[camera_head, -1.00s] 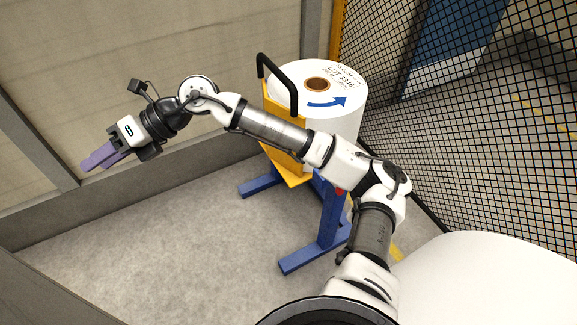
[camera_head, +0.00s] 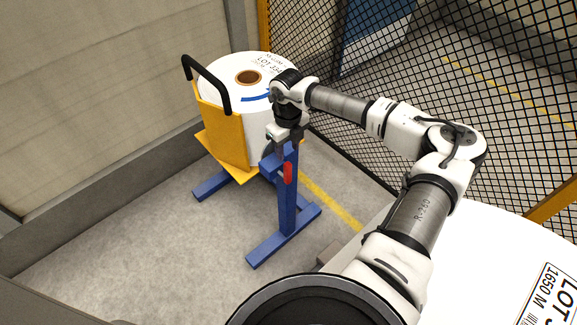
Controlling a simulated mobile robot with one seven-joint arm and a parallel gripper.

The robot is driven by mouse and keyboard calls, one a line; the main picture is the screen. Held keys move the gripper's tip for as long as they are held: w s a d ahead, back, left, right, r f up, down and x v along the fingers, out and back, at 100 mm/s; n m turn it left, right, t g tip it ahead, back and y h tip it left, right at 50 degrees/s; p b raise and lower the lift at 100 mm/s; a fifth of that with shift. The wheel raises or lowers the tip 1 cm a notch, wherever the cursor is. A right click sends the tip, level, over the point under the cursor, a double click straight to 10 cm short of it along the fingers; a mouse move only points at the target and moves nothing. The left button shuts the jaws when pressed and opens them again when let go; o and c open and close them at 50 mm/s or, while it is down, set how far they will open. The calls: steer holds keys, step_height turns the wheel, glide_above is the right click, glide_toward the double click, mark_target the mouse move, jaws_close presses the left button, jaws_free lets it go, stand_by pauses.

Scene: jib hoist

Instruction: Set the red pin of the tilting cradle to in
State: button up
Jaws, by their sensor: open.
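The tilting cradle is a yellow plate frame (camera_head: 226,135) with a black bent handle (camera_head: 207,82), on a blue stand (camera_head: 289,212). It holds an upright white roll (camera_head: 222,83) with a brown core. The red pin (camera_head: 288,173) shows as a small upright red piece on the near blue post, just below the post's top. I cannot tell from here whether it is in or out. My gripper (camera_head: 286,141) is open, right of the roll and just above the red pin, apparently pointing down. Its fingers are mostly hidden or too small to make out.
A black mesh fence (camera_head: 455,90) with a yellow post stands behind and to the right. A beige wall panel (camera_head: 100,80) is at the left. Another white roll (camera_head: 490,265) is at lower right, close to my arm. The grey floor (camera_head: 130,250) at front left is clear.

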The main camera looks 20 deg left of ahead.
mark_target(288, 164)
step_height(288, 164, down, 10)
steer(key=shift+f+p, duration=0.1)
steer(key=shift+p, duration=1.05)
jaws_close()
